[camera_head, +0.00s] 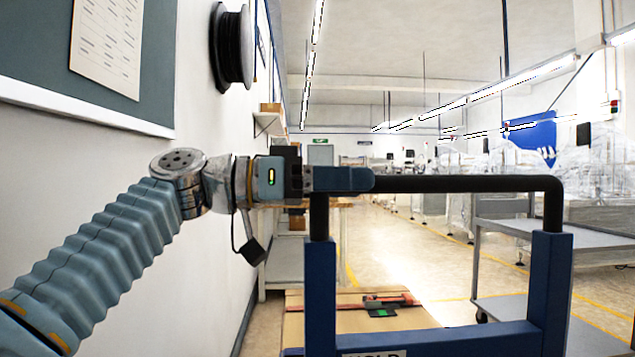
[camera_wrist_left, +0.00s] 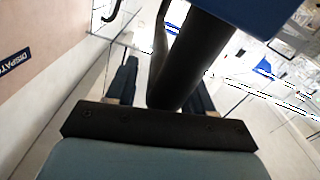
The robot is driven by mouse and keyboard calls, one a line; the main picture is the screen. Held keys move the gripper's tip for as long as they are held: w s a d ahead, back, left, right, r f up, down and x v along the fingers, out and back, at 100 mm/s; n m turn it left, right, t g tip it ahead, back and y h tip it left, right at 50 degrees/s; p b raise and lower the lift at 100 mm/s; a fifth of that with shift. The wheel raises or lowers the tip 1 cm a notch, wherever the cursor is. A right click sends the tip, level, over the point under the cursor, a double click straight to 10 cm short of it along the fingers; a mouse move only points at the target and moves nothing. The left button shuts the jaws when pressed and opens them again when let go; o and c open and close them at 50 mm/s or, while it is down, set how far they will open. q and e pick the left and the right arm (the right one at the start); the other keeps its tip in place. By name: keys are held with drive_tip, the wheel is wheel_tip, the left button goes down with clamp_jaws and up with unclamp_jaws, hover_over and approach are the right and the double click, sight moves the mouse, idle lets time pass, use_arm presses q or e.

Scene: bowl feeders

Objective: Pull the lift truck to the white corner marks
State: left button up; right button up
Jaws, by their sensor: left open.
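The lift truck's blue frame (camera_head: 552,285) stands close in front of me, with a black U-shaped handle (camera_head: 470,184) on top. A partly cut-off label shows on its lower crossbar. My left gripper (camera_head: 350,180) is at the handle's left upper corner, level with the bar. In the left wrist view the black handle (camera_wrist_left: 193,60) runs between the two dark fingers of the open gripper (camera_wrist_left: 160,85). I cannot tell whether the fingers touch it. My right gripper is not in view. I see no white corner marks.
A brown flat surface (camera_head: 420,318) with a red and black item (camera_head: 388,301) lies beyond the frame. A grey shelf cart (camera_head: 500,308) stands to the right. A white wall with a board (camera_head: 40,50) and a black reel (camera_head: 232,48) is close on the left. The aisle beyond looks open.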

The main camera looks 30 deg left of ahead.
use_arm(q)
drive_tip(key=v, duration=1.3)
drive_tip(key=shift+p, duration=0.45)
drive_tip(key=shift+s+a, duration=0.15)
